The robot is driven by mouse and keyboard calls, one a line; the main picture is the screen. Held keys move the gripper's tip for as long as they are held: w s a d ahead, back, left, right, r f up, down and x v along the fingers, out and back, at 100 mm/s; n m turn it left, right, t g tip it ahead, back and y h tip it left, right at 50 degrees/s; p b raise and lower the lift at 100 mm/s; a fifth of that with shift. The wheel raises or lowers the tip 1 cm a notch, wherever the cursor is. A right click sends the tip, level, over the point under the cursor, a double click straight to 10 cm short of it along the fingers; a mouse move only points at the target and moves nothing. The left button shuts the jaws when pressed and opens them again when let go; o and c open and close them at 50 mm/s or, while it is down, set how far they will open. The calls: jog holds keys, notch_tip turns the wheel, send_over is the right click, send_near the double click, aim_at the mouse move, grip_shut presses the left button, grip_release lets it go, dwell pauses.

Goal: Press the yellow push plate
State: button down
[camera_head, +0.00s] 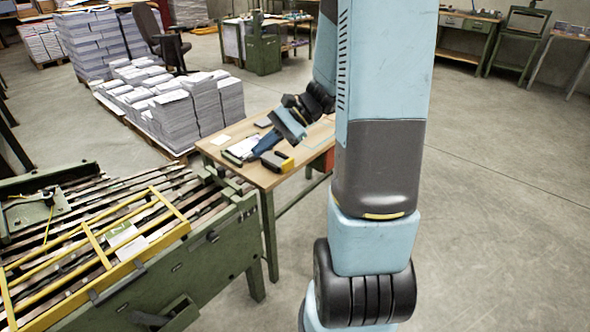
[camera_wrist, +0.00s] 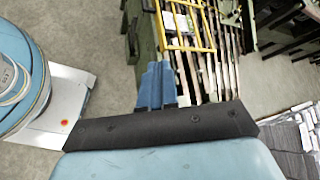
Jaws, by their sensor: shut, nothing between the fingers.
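I cannot pick out a separate yellow push plate for certain. The clearest yellow part is a barred frame (camera_head: 93,241) over the rails of the green machine at the left; it also shows at the top of the wrist view (camera_wrist: 187,47). My gripper (camera_head: 259,150) is above the wooden table, to the right of the machine and apart from the frame. Its blue fingers (camera_wrist: 157,80) are together and empty in the wrist view, pointing toward the machine side.
The green machine (camera_head: 215,262) stands left of the wooden table (camera_head: 268,180). Paper stacks (camera_head: 170,115) stand behind. Open floor (camera_head: 500,220) lies at the right.

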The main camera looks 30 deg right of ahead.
jog(key=w+d+f+m+t+y, duration=0.1)
jog(key=w+d+f+m+t, duration=0.35)
jog(key=d+f, duration=0.2)
jog(key=w+d+f+m+t+y, duration=0.1)
jog(key=w+d+f+m+t, duration=0.2)
jog(key=d+f+m+t, duration=0.3)
jog(key=s+d+f+m+t+h, duration=0.2)
jog(key=d+f+m+t+h, duration=0.3)
jog(key=d+f+m, duration=0.5)
notch_tip(320, 180, down, 5)
jog(key=shift+d+r+h, duration=0.1)
jog(key=shift+d+h, duration=0.8)
jog(key=shift+h, duration=0.3)
jog(key=shift+w+t, duration=0.1)
jog(key=shift+t, duration=0.15)
